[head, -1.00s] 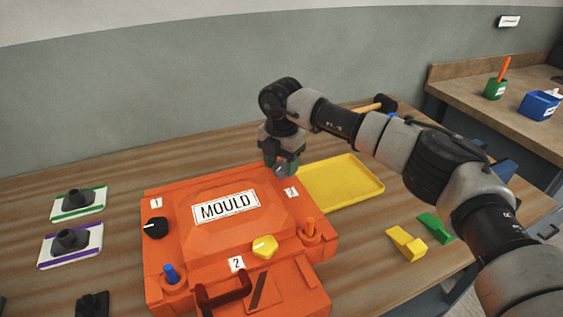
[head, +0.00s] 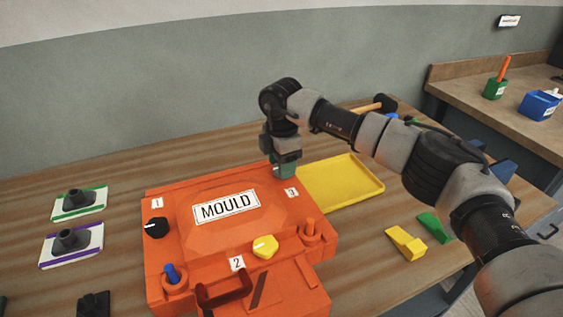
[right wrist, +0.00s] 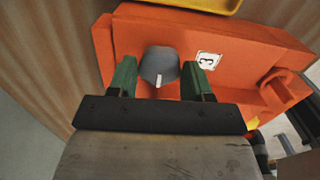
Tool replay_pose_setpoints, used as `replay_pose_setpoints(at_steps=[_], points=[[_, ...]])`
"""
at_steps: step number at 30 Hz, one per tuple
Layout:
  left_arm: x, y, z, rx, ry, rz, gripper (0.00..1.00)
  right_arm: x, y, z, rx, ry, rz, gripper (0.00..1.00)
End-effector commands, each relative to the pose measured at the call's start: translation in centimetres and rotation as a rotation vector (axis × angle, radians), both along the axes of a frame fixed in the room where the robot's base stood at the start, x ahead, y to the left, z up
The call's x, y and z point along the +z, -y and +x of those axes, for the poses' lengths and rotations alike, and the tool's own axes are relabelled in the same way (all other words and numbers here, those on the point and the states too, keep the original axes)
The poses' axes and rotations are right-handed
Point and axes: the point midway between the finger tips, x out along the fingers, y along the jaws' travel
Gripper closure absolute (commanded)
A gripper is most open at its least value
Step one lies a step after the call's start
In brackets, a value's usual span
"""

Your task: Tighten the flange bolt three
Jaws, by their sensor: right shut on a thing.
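The orange mould (head: 220,235) lies on the wooden table with flange labels 1, 2 and 3. My right gripper (head: 285,172) points down at the mould's back right corner, beside label 3 (head: 291,192). In the right wrist view its green fingers (right wrist: 160,80) stand on either side of the grey bolt three (right wrist: 159,66), which has a white mark; the gripper is shut on it. In the head view the gripper hides most of this bolt. The black bolt (head: 156,228) is by label 1 and the yellow bolt (head: 265,247) by label 2. My left gripper is not in view.
A yellow tray (head: 345,190) lies right of the mould. Yellow (head: 406,244) and green (head: 435,227) wedges lie on the right. Two cards with dark fittings (head: 72,244) are on the left.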

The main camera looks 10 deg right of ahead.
Motion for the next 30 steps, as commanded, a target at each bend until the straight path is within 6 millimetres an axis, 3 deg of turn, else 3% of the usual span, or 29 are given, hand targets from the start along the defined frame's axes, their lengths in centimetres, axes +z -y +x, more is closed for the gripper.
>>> replay_pose_setpoints(at_steps=[10, 11, 13, 23, 30], points=[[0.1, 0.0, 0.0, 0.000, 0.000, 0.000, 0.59, 0.5, 0.1, 0.3, -0.006, 0.012, 0.003, 0.74], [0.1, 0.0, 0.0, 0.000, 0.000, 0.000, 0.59, 0.5, 0.1, 0.3, -0.005, 0.012, 0.003, 0.47], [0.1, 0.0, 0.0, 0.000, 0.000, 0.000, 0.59, 0.5, 0.1, 0.2, -0.005, 0.011, 0.003, 0.40], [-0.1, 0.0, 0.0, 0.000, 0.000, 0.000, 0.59, 0.6, 0.0, 0.1, -0.002, 0.005, 0.001, 0.40], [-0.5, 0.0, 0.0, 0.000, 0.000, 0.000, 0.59, 4.6, 0.0, 0.2, -0.002, 0.009, 0.002, 0.40]])
